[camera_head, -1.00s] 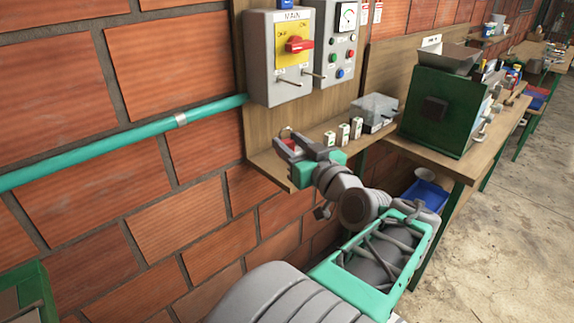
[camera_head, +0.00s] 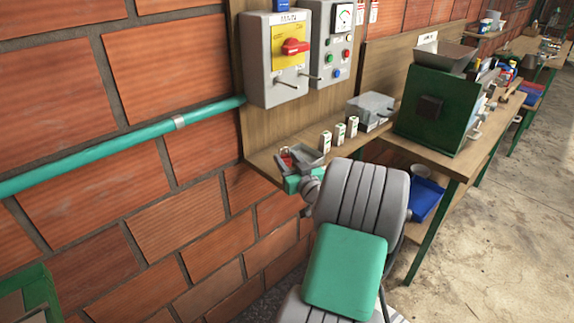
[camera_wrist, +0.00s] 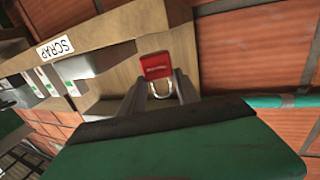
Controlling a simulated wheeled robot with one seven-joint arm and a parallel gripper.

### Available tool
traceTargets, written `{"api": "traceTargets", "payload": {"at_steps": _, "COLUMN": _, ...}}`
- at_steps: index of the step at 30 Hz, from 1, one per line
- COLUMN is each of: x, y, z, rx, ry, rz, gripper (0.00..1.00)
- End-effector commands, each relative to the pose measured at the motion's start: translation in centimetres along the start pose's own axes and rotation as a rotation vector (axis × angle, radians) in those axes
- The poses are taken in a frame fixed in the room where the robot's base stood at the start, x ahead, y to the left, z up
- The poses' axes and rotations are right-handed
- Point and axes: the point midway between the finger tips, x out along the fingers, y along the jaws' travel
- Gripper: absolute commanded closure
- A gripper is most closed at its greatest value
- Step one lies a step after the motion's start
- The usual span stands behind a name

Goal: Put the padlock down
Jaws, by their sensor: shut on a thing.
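The padlock has a red body (camera_head: 286,161) and a metal shackle. It is at the left end of the wooden ledge (camera_head: 262,158) below the control boxes. In the wrist view, the padlock (camera_wrist: 155,66) is at the ends of my gripper fingers, its shackle between them. My gripper (camera_head: 303,157) is shut on the padlock, low over the ledge's left end. The gripper (camera_wrist: 160,92) also shows in the wrist view. I cannot tell whether the padlock touches the ledge, as the fingers partly hide it.
Small white boxes (camera_head: 339,133) and a grey box (camera_head: 371,110) stand on the ledge to the right. The main switch box (camera_head: 275,60), with a red handle, is on the board above. A green pipe (camera_head: 120,147) runs along the brick wall. A green machine (camera_head: 437,110) stands farther right.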

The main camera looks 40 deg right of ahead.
Motion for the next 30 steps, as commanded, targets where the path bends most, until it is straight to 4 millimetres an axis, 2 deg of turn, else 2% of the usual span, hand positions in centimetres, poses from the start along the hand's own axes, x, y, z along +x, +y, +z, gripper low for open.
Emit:
{"api": "traceTargets", "payload": {"at_steps": 1, "x": -0.1, "y": 0.0, "z": 1.0, "rx": 0.007, "ry": -0.007, "rz": 0.002, "gripper": 1.00}}
{"api": "traceTargets", "payload": {"at_steps": 4, "x": -0.1, "y": 0.0, "z": 2.1, "rx": 0.005, "ry": -0.004, "rz": 0.002, "gripper": 1.00}}
{"api": "traceTargets", "payload": {"at_steps": 16, "x": -0.1, "y": 0.0, "z": 2.7, "rx": 0.002, "ry": -0.002, "rz": 0.001, "gripper": 1.00}}
{"api": "traceTargets", "payload": {"at_steps": 17, "x": -0.1, "y": 0.0, "z": 2.5, "rx": 0.002, "ry": -0.003, "rz": 0.000, "gripper": 0.59}}
{"api": "traceTargets", "payload": {"at_steps": 24, "x": -0.1, "y": 0.0, "z": 2.5, "rx": 0.003, "ry": -0.003, "rz": 0.000, "gripper": 0.40}}
{"api": "traceTargets", "payload": {"at_steps": 30, "x": -0.1, "y": 0.0, "z": 2.5, "rx": 0.003, "ry": -0.003, "rz": 0.000, "gripper": 0.40}}
